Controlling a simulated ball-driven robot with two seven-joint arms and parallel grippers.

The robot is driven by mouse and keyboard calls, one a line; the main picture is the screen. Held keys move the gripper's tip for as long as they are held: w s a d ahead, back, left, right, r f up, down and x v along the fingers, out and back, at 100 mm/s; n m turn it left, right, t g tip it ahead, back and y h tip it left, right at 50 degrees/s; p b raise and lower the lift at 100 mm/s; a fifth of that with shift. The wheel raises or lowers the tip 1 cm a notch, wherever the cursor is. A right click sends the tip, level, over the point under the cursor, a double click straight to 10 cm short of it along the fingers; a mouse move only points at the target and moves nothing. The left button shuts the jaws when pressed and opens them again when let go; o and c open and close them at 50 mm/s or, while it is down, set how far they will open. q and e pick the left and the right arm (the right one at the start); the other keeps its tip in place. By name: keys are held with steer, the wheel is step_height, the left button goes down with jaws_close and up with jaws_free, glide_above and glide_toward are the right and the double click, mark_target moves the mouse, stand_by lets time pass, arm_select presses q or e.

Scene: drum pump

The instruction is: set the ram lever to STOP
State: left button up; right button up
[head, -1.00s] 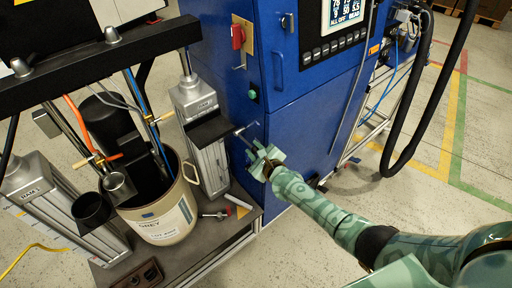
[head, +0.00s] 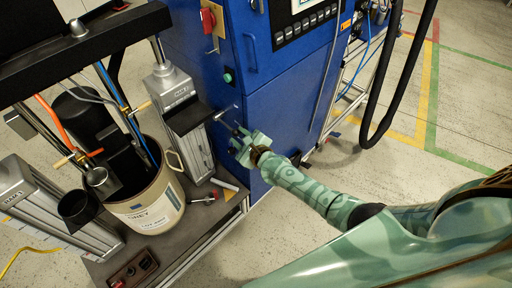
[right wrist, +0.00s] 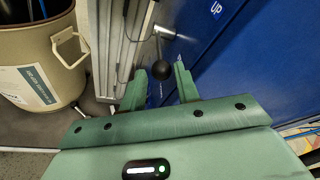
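The ram lever is a thin metal rod (head: 222,116) on the blue cabinet's front, beside the right ram column. In the right wrist view its black ball knob (right wrist: 161,70) hangs below the metal rod (right wrist: 163,33). A white "UP" mark (right wrist: 216,9) is on the blue panel to the right of it. I cannot read a STOP mark. My right gripper (head: 238,137) is at the lever's free end. In the right wrist view its fingers (right wrist: 160,78) are spread, with the knob between or just beyond the tips; contact cannot be told. My left gripper is not in view.
A cream drum (head: 150,208) stands on a dark base plate between two grey ram columns (head: 186,120). A black crossbeam (head: 95,50) spans above. The blue cabinet (head: 270,95) stands close behind my right gripper. Open floor (head: 300,235) lies in front of the cabinet.

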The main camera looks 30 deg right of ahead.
steer(key=p+v, duration=0.3)
steer(key=v, duration=1)
steer(key=shift+s+p, duration=0.2)
steer(key=shift+p, duration=0.2)
